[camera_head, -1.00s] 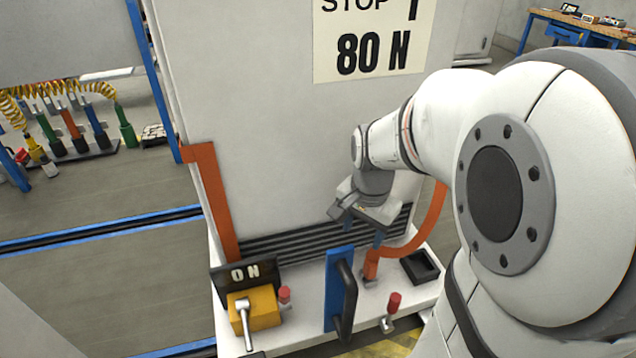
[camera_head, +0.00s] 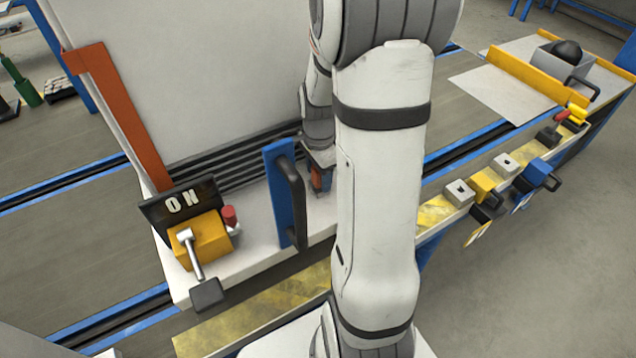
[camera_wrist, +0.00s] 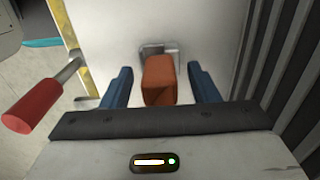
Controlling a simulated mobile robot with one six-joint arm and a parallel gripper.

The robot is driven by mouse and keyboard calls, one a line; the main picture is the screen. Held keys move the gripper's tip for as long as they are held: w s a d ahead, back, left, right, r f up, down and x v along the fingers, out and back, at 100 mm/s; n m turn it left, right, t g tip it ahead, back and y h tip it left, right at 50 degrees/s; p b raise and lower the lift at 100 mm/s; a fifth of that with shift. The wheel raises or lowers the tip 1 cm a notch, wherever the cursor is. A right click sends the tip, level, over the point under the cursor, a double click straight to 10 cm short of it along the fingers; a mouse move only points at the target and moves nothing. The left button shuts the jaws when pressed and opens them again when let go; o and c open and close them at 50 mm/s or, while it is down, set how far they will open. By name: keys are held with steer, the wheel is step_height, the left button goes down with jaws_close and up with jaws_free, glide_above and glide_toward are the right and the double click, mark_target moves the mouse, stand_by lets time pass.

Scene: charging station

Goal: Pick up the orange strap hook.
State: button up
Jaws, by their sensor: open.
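The orange strap hook (camera_wrist: 159,82) stands upright between the two blue fingers of my gripper (camera_wrist: 160,72) in the wrist view. A gap shows on each side of it, so the jaws are open around it and not closed on it. A grey metal fitting sits just behind its far end. In the head view my gripper (camera_head: 320,172) is low over the white ledge, with a bit of orange showing at its fingers. My arm hides most of the hook's surroundings there.
A blue plate with a dark handle (camera_head: 283,195) stands just left of my gripper. An ON sign (camera_head: 182,203), yellow lever box (camera_head: 201,242) and red knob (camera_head: 229,216) are farther left. A red-handled lever (camera_wrist: 32,106) is close at left in the wrist view.

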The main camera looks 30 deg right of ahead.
steer(key=shift+f, duration=0.15)
steer(key=c, duration=1.1)
